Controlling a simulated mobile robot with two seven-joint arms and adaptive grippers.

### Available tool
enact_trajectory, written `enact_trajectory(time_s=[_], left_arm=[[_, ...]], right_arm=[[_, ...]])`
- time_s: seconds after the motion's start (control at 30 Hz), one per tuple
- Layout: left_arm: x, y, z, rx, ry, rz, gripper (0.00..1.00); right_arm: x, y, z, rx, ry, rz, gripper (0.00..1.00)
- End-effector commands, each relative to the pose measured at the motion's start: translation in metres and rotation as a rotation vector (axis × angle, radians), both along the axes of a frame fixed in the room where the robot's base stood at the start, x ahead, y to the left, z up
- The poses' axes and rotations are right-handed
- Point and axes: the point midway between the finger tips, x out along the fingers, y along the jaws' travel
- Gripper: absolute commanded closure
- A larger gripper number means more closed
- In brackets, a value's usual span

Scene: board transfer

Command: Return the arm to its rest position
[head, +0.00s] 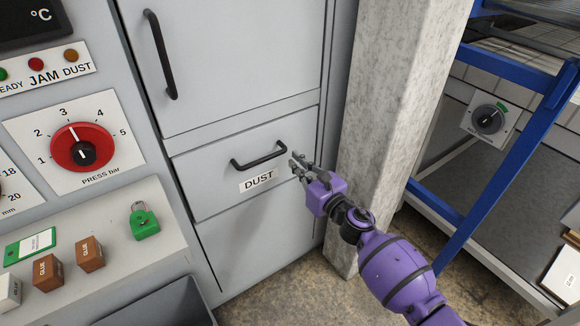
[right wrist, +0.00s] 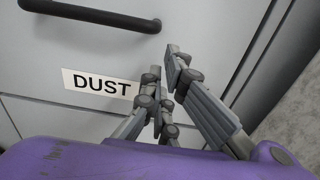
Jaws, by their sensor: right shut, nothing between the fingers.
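My right gripper (head: 296,164) reaches in from the lower right on its purple arm. It is shut and empty, with its fingertips in front of the right end of the DUST drawer (head: 215,185). The drawer's black handle (head: 259,155) is just left of the fingertips, and the gripper does not hold it. The drawer front looks flush with the cabinet. In the right wrist view the gripper's fingers (right wrist: 165,80) are close together, below and right of the handle (right wrist: 90,14) and beside the DUST label (right wrist: 97,84). My left gripper is not in view.
A concrete pillar (head: 390,100) stands right of the drawer, close to my right arm. A blue frame (head: 490,185) stands further right. A ledge at left holds a green padlock (head: 144,221) and brown blocks (head: 90,253). A red dial (head: 82,147) is above. Bare floor shows below.

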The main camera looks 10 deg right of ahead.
Motion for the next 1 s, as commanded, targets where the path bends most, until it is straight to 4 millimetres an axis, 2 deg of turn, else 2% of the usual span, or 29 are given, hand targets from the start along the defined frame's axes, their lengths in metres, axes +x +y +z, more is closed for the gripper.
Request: enact_trajectory(time_s=[0.03,0.17,0.4,0.53,0.8,0.87,0.97,1.0], left_arm=[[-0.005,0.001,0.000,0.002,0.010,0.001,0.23],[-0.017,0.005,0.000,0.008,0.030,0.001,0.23],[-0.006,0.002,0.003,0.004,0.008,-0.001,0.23],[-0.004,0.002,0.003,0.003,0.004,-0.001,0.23],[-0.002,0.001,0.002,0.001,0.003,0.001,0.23],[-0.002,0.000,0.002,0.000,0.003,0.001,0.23],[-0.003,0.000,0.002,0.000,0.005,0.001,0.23],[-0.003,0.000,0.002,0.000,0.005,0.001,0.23]], right_arm=[[-0.016,-0.005,-0.002,-0.001,0.003,0.000,1.00],[-0.045,-0.016,-0.001,-0.001,0.002,0.001,1.00],[-0.083,-0.029,-0.001,0.000,0.002,0.002,1.00],[-0.092,-0.032,-0.001,0.001,0.001,0.002,1.00],[-0.093,-0.034,-0.001,0.046,0.018,-0.003,1.00],[-0.092,-0.037,-0.001,0.124,0.046,-0.019,1.00],[-0.089,-0.044,0.008,0.384,0.113,-0.060,1.00],[-0.088,-0.043,0.013,0.528,0.146,-0.076,1.00]])
